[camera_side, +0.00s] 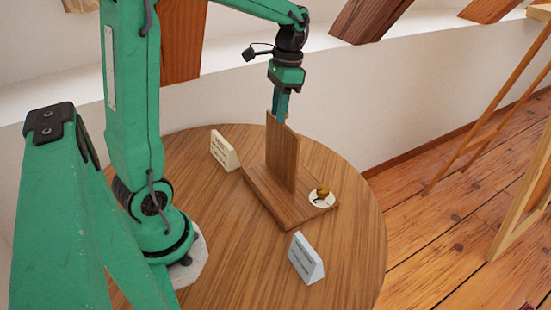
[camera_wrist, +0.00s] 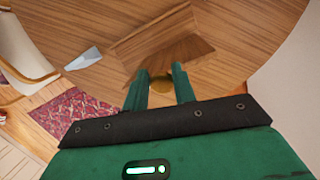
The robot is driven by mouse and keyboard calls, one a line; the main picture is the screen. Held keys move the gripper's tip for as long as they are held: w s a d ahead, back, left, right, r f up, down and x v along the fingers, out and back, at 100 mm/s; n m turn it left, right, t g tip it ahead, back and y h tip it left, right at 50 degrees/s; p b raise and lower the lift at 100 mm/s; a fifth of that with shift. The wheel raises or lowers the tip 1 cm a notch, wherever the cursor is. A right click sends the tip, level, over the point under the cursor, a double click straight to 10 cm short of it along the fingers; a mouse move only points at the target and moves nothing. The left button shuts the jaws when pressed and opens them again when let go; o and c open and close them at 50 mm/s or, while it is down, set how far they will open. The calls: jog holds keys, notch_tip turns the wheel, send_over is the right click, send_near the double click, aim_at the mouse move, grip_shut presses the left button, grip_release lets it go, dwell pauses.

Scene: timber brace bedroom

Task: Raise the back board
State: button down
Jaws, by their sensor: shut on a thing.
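The back board (camera_side: 284,155) is a brown wooden panel standing upright on a flat wooden base board (camera_side: 262,199) on the round table. My gripper (camera_side: 281,118) points down at the board's top edge and is shut on it. In the wrist view, the back board (camera_wrist: 172,58) runs between the two green fingers of my gripper (camera_wrist: 161,82). Whether the board's lower edge sits in a groove of the base cannot be told.
A small brass-brown knob (camera_side: 322,193) lies on a white disc (camera_side: 316,201) at the base board's right end. A cream card (camera_side: 224,150) stands behind left, a pale blue card (camera_side: 306,258) in front. A wooden easel-like frame (camera_side: 500,115) stands right.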

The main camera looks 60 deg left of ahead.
jog(key=c, duration=1.1)
grip_release()
jog(key=shift+s+f, duration=0.1)
jog(key=shift+f, duration=0.05)
jog(key=shift+c, duration=0.2)
jog(key=shift+r, duration=0.2)
jog(key=shift+w+a+r, duration=0.1)
jog(key=shift+w+r, duration=0.15)
jog(key=shift+r, duration=0.9)
jog(key=shift+w+r, duration=0.3)
jog(key=shift+r, duration=0.85)
jog(key=shift+w+a+r, duration=0.1)
jog(key=shift+w+r, duration=0.15)
jog(key=shift+r, duration=1.1)
jog(key=shift+d, duration=0.1)
